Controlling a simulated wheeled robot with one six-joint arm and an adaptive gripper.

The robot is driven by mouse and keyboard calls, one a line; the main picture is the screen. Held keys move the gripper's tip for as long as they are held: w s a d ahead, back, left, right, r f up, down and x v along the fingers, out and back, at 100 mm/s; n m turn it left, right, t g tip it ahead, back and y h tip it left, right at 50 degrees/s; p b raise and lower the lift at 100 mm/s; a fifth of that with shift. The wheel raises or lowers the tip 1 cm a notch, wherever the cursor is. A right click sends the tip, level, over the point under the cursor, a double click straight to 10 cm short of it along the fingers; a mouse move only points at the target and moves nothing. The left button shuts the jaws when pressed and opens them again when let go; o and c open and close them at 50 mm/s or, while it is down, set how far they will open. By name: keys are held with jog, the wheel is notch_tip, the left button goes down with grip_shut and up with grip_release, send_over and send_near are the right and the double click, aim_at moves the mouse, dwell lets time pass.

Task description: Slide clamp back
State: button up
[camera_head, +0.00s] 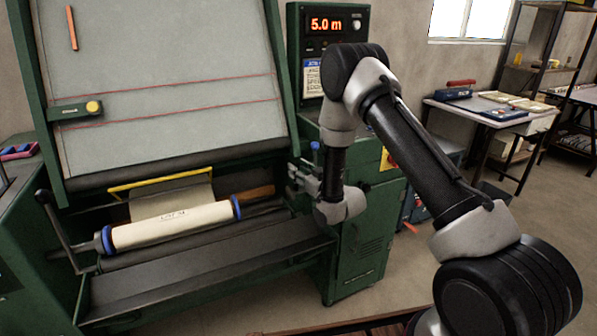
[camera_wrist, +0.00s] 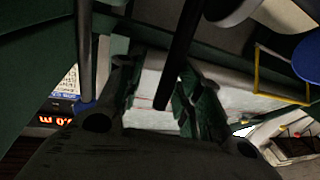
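My gripper (camera_head: 302,180) is at the right end of the green machine's roll bed, beside the control cabinet. In the wrist view its two fingers (camera_wrist: 160,92) are apart, with a pale surface showing through the gap. A dark rod (camera_wrist: 182,55) reaches down towards the gap; I cannot tell whether it touches a finger. A cloth roll (camera_head: 172,225) lies on the bed with blue collars at both ends, the right one (camera_head: 236,207) left of my gripper. A blue knob (camera_head: 315,146) stands just above my gripper. I cannot tell which part is the clamp.
A sloped board (camera_head: 165,65) with red lines rises behind the roll, with a yellow-knobbed block (camera_head: 92,107) at its left edge. A yellow frame (camera_head: 160,184) is behind the roll. The display (camera_head: 325,24) reads 5.0 m. A crank (camera_head: 62,230) is at left. A table (camera_head: 500,112) stands far right.

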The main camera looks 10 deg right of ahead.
jog(key=v, duration=1.2)
jog(key=w+d+r+g+h, duration=0.2)
jog(key=w+d+r+h, duration=0.15)
jog(key=r, duration=0.45)
jog(key=s+d+r+m+g+h, duration=0.2)
jog(key=s+d+r+g+h, duration=0.1)
jog(key=s+d+r, duration=0.6)
jog(key=s+d+r+m+g+h, duration=0.1)
jog(key=s+r+g, duration=0.2)
jog(key=s, duration=1.1)
jog(key=s+d+r+m+g, duration=0.2)
jog(key=s+r, duration=0.3)
jog(key=s, duration=1)
jog(key=shift+s+m+g+h, duration=0.3)
jog(key=shift+g+h, duration=0.05)
jog(key=shift+g, duration=0.55)
